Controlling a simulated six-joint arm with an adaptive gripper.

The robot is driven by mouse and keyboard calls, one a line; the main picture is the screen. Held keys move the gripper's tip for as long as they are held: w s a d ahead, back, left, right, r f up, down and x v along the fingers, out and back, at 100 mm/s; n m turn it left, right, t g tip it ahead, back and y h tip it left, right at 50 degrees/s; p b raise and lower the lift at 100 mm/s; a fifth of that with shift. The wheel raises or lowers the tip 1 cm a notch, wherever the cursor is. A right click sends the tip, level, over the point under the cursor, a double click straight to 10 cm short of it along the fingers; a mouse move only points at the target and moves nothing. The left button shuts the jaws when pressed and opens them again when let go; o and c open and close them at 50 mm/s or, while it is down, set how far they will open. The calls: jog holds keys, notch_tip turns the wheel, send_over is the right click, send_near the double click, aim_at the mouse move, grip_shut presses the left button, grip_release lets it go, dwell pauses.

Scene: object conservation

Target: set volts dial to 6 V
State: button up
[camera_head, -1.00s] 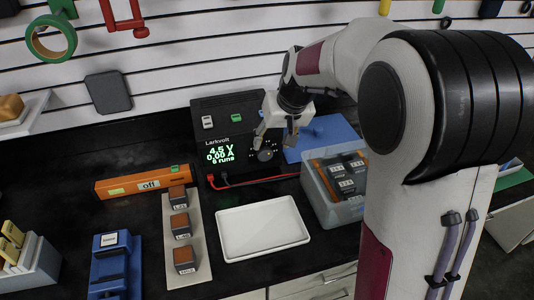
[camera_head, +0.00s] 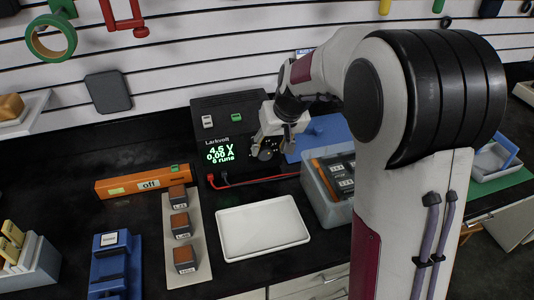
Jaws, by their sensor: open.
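The black Larkvolt power supply (camera_head: 215,118) stands at the back against the slatted wall. Its green display (camera_head: 220,154) reads 4.5 V, 0.00 A and 6 runs. The dial (camera_head: 265,154) is a dark round knob right of the display, partly hidden by my gripper. My gripper (camera_head: 267,146) is open, with its fingers pointing down at the front of the supply by the dial. I cannot tell whether the fingers touch the dial.
A white tray (camera_head: 262,252) lies in front of the supply. A grey bin (camera_head: 314,186) with dark blocks stands right of it. An orange box marked off (camera_head: 125,186) and a strip with labelled blocks (camera_head: 202,262) are left. Red and black leads (camera_head: 255,182) run from the supply.

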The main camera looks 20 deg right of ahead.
aim_at(266, 157)
jog(key=shift+x, duration=2.3)
jog(key=c, duration=1.1)
